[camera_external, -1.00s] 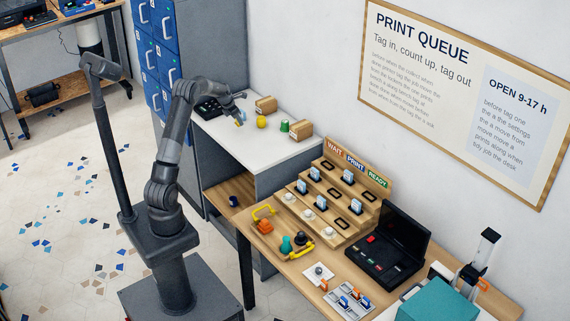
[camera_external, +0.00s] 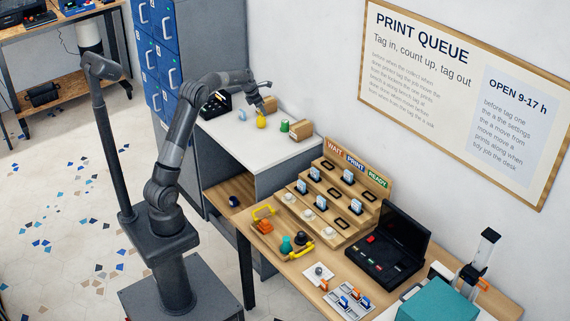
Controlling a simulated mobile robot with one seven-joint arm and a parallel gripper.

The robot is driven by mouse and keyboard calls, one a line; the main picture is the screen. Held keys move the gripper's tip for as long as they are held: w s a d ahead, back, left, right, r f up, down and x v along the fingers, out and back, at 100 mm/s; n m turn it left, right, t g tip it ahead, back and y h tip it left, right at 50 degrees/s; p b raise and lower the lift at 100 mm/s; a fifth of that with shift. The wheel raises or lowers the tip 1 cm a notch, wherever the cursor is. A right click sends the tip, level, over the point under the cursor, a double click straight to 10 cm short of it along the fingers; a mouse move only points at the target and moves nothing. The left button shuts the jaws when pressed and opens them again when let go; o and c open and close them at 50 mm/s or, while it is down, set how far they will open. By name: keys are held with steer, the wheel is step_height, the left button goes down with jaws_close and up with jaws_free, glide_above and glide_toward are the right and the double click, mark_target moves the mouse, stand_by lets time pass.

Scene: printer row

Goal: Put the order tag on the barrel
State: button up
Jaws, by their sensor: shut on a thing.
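My gripper (camera_external: 264,112) is at the white counter, pointing down directly above a rounded yellow thing (camera_external: 261,123). It is shut on a small yellow piece, which looks like the order tag; the piece blends with the yellow thing below, so I cannot tell whether they touch. A light-blue thing (camera_external: 242,115) stands on the counter to the left. A green thing (camera_external: 284,126) stands to the right. Which of these is the barrel is too small to tell for sure; the yellow one is directly under my gripper.
A brown box (camera_external: 302,130) stands right of the green thing, and another (camera_external: 270,103) is partly hidden behind my gripper. A black tray (camera_external: 215,104) is at the counter's left end. The counter's front (camera_external: 265,146) is clear. A stepped wooden rack (camera_external: 345,205) stands on the nearer table.

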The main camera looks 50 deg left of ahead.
steer(key=w+d+r+m, duration=0.1)
steer(key=w+d+r, duration=0.1)
steer(key=w, duration=0.2)
glide_above(261, 122)
steer(key=w+a, duration=0.2)
steer(key=shift+h, duration=0.3)
steer(key=f, duration=0.6)
steer(key=shift+s+d+f, duration=0.1)
steer(key=shift+s+f, duration=0.1)
steer(key=shift+s, duration=0.05)
steer(key=shift+f, duration=2)
steer(key=shift+f, duration=0.2)
steer(key=o, duration=0.9)
steer(key=shift+r, duration=0.1)
